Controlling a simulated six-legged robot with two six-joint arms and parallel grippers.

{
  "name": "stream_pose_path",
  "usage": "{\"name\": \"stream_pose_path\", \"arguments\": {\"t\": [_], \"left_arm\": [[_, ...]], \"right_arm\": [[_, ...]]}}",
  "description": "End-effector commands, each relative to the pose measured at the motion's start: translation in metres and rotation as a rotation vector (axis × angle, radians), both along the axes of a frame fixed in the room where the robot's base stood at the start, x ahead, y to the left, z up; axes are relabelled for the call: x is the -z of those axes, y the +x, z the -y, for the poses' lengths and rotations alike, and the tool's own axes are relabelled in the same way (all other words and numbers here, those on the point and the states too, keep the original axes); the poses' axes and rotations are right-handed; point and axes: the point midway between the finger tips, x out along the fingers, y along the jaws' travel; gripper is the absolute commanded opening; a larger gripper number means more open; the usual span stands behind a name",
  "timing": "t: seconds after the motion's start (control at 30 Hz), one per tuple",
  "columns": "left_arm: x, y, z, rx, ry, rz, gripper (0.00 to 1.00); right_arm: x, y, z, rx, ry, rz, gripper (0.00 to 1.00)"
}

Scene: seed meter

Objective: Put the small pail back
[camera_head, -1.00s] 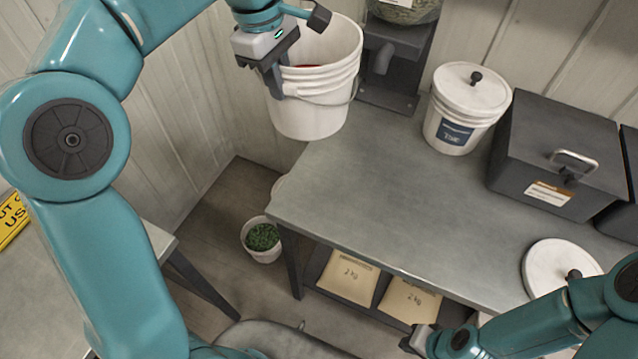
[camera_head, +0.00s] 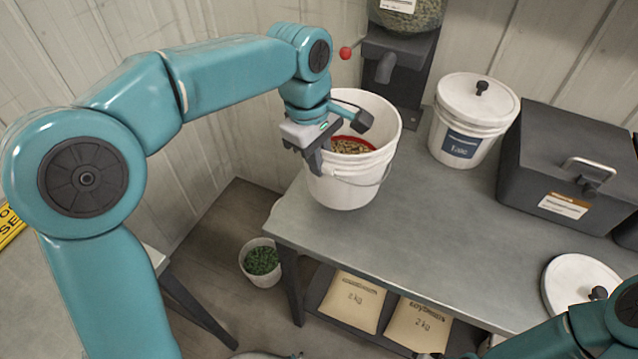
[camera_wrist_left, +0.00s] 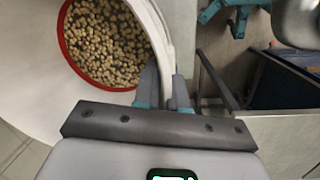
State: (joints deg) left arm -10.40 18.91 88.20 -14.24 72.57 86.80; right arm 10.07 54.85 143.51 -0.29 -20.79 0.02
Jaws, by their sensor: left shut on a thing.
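A white open pail (camera_head: 350,180) with a wire handle hangs from my left gripper (camera_head: 316,160). My left gripper is shut on its rim, on the side toward the left. Tan seed-like pieces and a red ring show inside the pail. In the left wrist view, the fingers (camera_wrist_left: 166,92) pinch the wall of the pail (camera_wrist_left: 40,95). The pail is upright over the left back part of the grey table (camera_head: 430,235); I cannot tell if its base touches the tabletop. Only my right arm shows at the lower right; its gripper is cut off.
A grey dispenser (camera_head: 400,70) stands behind the pail. A lidded white pail (camera_head: 468,120) and a dark lidded box (camera_head: 570,150) stand at the back right. A round white lid (camera_head: 575,285) lies at the right. A pot of greenery (camera_head: 262,262) is on the floor. The table's middle is clear.

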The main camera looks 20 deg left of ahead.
Motion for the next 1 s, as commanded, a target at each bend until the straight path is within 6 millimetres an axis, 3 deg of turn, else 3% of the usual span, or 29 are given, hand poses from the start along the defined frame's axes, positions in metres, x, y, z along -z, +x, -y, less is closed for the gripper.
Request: {"name": "stream_pose_path", "arguments": {"t": [0.5,0.93,1.0], "left_arm": [[0.059,0.001,-0.002,-0.001,-0.002,0.005,0.00],[0.066,0.001,-0.001,-0.002,-0.002,0.006,0.00],[0.067,0.000,-0.001,-0.001,0.000,0.001,0.27]], "right_arm": [[0.004,0.000,0.000,0.000,0.000,0.000,0.00],[0.007,0.000,0.000,0.000,0.000,0.000,0.00],[0.006,0.000,0.000,0.000,0.000,0.000,0.00]]}}
